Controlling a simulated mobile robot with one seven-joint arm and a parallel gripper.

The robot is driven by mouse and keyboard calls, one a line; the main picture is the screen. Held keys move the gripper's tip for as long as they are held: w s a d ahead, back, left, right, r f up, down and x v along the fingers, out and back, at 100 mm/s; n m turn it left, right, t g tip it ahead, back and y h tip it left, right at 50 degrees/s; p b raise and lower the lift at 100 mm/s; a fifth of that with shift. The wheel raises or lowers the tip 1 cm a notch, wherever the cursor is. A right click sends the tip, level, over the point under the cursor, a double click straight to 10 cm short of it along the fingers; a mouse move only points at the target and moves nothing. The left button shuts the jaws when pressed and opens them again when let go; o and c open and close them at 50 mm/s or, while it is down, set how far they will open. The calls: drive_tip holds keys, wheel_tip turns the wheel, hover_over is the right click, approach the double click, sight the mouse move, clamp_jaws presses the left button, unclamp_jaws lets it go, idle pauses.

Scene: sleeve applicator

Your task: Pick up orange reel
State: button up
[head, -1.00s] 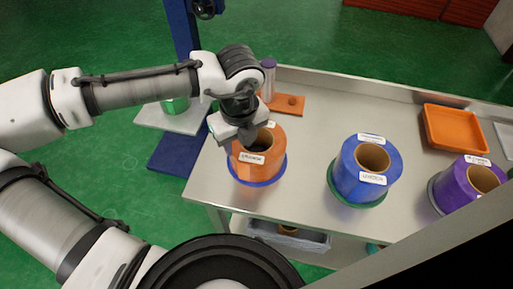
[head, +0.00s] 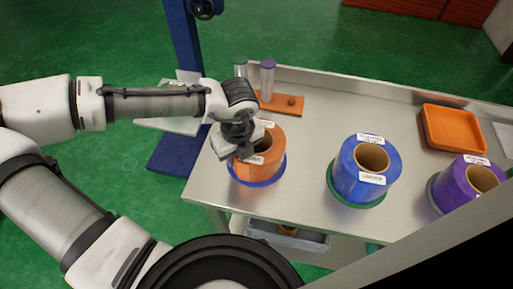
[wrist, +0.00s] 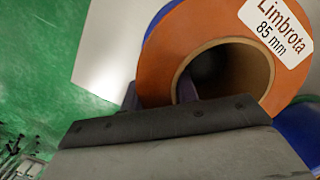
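The orange reel (head: 268,167) stands upright on a blue base disc at the left end of the metal table. Its hollow cardboard core and white "Limbrota 85 mm" label show in the wrist view (wrist: 205,30). My gripper (head: 246,150) is at the reel's left upper edge, pointing down. In the wrist view its fingers (wrist: 160,94) are apart, one at the reel's outer side and one in the core, with the reel's wall between them. I cannot tell whether they press on the wall. The fingertips are hidden.
A blue reel (head: 352,182) on a green base and a purple reel (head: 462,190) stand to the right. An orange tray (head: 428,140) lies at the back right. An orange board (head: 284,106) with upright cylinders is behind the orange reel. The table between reels is bare.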

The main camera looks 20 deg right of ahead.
clamp_jaws()
idle(1.2)
